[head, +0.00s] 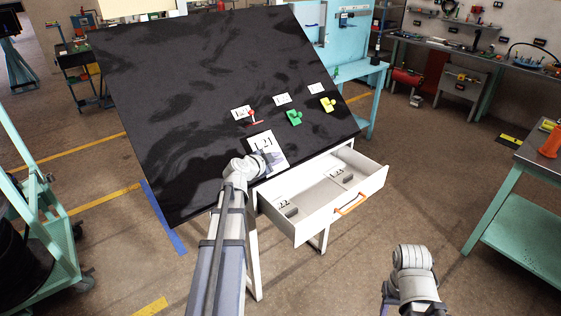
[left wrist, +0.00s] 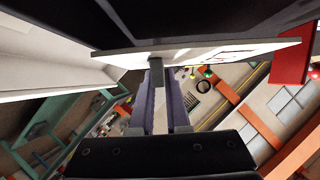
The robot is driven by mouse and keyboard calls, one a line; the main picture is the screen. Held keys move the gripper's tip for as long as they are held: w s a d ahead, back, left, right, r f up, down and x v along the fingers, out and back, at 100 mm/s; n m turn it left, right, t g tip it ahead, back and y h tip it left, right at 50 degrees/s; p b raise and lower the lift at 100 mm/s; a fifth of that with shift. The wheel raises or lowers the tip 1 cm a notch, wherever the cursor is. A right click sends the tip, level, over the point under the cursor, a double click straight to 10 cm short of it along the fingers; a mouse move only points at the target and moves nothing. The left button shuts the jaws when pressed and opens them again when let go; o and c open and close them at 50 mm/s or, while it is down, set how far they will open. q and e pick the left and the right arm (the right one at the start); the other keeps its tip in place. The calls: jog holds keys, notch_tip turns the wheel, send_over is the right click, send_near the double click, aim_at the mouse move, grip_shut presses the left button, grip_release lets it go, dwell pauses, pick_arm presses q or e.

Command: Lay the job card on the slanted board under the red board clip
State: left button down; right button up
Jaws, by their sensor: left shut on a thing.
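The job card (head: 268,150), white with dark print, is over the lower part of the black slanted board (head: 200,85). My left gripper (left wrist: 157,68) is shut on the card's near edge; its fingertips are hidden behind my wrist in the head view. In the left wrist view the card (left wrist: 215,52) shows nearly edge-on, close to the dark board; I cannot tell if it touches. The red board clip (head: 254,118) is just above the card's upper end. A red piece (left wrist: 292,62), likely that clip, shows beside the card's end in the left wrist view. My right arm is at the lower right, its fingers unseen.
A green clip (head: 294,117) and a yellow clip (head: 327,104) sit to the right on the board, with small white labels above the clips. An open white drawer (head: 338,215) with an orange handle juts out below the board. Open floor lies to the right.

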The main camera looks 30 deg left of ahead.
pick_arm(q)
jog(key=shift+w+a+f+b, duration=0.25)
jog(key=shift+a+f+b, duration=0.25)
jog(key=shift+f, duration=0.1)
jog(key=shift+w+a+f+b, duration=0.2)
jog(key=shift+a+f+b, duration=0.3)
jog(key=shift+f, duration=0.05)
jog(key=c, duration=0.8)
grip_release()
jog(key=shift+s+r, duration=0.1)
jog(key=p+v, duration=0.3)
jog(key=v, duration=0.4)
jog(key=shift+s+r, duration=0.1)
jog(key=shift+s, duration=0.25)
